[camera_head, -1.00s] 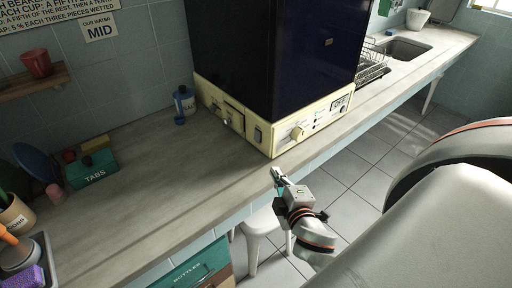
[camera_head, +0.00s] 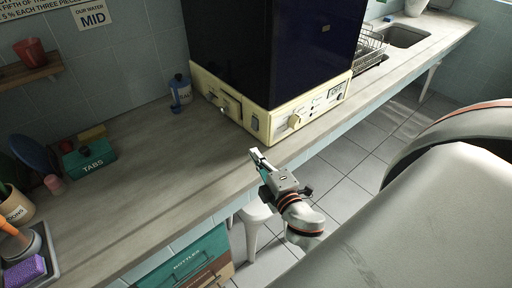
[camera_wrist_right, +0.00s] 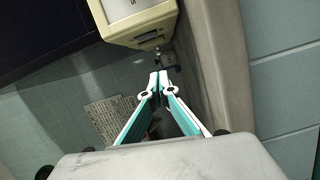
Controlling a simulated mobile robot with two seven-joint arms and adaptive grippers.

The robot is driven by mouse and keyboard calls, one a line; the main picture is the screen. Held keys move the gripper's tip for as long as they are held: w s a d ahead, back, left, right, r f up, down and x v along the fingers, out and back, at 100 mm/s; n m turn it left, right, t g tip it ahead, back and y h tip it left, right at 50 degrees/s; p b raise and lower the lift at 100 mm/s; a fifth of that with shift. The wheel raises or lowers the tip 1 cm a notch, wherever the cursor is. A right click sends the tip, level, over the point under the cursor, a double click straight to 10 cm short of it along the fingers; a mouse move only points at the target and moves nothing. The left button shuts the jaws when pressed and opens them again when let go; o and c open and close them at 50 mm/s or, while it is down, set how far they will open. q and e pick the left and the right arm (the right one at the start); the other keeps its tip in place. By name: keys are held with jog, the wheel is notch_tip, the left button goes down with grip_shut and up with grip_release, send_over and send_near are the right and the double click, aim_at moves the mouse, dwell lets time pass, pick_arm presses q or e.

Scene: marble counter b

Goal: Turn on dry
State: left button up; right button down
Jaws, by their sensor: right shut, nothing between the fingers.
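A dark blue dishwasher-like machine (camera_head: 270,50) stands on the counter with a cream control base (camera_head: 272,122). The base's right face carries a round knob (camera_head: 294,121), small marks and a small display (camera_head: 335,92). Its left face has a switch and a slot. My right gripper (camera_head: 256,156) is shut and empty, just in front of the counter edge, below and left of the knob and apart from the base. In the right wrist view its fingertips (camera_wrist_right: 158,76) meet, with the cream base corner (camera_wrist_right: 140,20) beyond them. My left gripper is not in view.
The counter (camera_head: 150,150) is bare left of the machine. A blue salt bottle (camera_head: 180,90) stands by the machine's left side. A teal tabs box (camera_head: 90,158) is farther left. A sink (camera_head: 405,36) is at the back right.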

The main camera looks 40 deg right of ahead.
aim_at(255, 133)
jog(key=w, duration=0.2)
jog(key=w+d+p, duration=0.1)
jog(key=w, duration=0.5)
jog(key=shift+d, duration=0.15)
jog(key=d, duration=0.2)
jog(key=w+d, duration=0.1)
jog(key=shift+f+p, duration=0.3)
jog(key=shift+d, duration=0.55)
jog(key=shift+f, duration=0.1)
jog(key=shift+d+f+n+b, duration=0.15)
jog(key=shift+d+n+b, duration=0.25)
jog(key=shift+b, duration=0.2)
